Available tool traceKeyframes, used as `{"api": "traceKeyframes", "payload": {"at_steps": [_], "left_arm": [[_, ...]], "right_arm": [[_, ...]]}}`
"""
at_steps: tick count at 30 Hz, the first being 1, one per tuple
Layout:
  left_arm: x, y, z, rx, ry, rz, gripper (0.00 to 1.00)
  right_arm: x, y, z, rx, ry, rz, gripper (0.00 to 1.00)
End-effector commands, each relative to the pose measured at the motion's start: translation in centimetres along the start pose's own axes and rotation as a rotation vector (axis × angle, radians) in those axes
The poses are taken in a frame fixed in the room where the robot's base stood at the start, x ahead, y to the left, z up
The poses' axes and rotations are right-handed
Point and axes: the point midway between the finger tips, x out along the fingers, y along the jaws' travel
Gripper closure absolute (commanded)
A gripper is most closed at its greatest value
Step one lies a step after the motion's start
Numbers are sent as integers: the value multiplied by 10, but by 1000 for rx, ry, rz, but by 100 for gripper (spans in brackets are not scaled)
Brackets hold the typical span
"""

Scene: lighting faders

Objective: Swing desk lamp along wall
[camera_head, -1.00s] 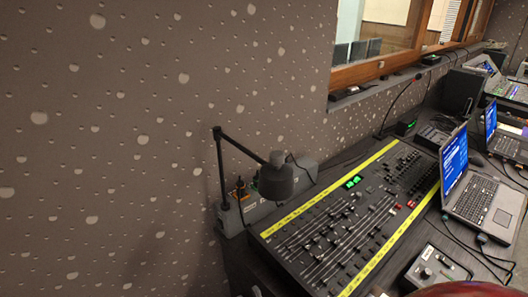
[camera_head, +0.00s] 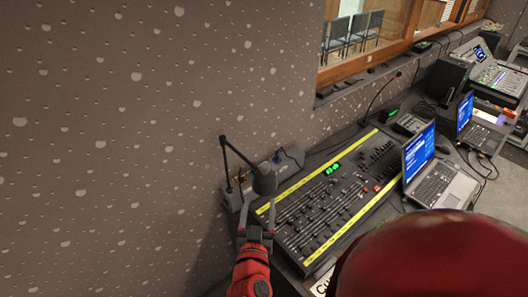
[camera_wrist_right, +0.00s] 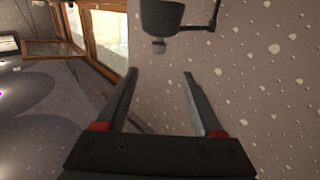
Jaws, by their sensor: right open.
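The black desk lamp has a thin arm (camera_head: 238,152) rising from beside the wall and a dark round lamp head (camera_head: 264,181) hanging over the left end of the mixing desk. My right gripper (camera_head: 257,215) is open and empty, just below the lamp head in the head view. In the right wrist view, the lamp head (camera_wrist_right: 161,17) with a small pale bulb under it lies beyond the fingertips of the gripper (camera_wrist_right: 158,77), roughly between them and apart from them. The lamp's base is partly hidden. My left gripper is not in view.
The speckled wall (camera_head: 110,150) fills the left side. The fader desk (camera_head: 325,205) lies right of the lamp, with a grey box (camera_head: 289,160) behind it. An open laptop (camera_head: 435,175) stands to the right. A wood-framed window (camera_head: 375,55) is above.

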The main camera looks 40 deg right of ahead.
Motion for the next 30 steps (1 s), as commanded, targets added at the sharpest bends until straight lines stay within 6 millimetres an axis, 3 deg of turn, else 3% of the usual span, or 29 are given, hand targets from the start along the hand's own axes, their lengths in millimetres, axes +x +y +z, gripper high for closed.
{"api": "traceKeyframes", "payload": {"at_steps": [20, 26, 27, 30], "left_arm": [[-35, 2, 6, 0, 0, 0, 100], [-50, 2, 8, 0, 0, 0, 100], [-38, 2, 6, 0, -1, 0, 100], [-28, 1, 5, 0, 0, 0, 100]], "right_arm": [[56, 6, 3, 5, 2, 20, 31], [90, 7, 2, 0, 5, 19, 31], [96, 7, -6, -2, 3, 18, 31], [112, 6, -4, -3, -3, 16, 31]]}}
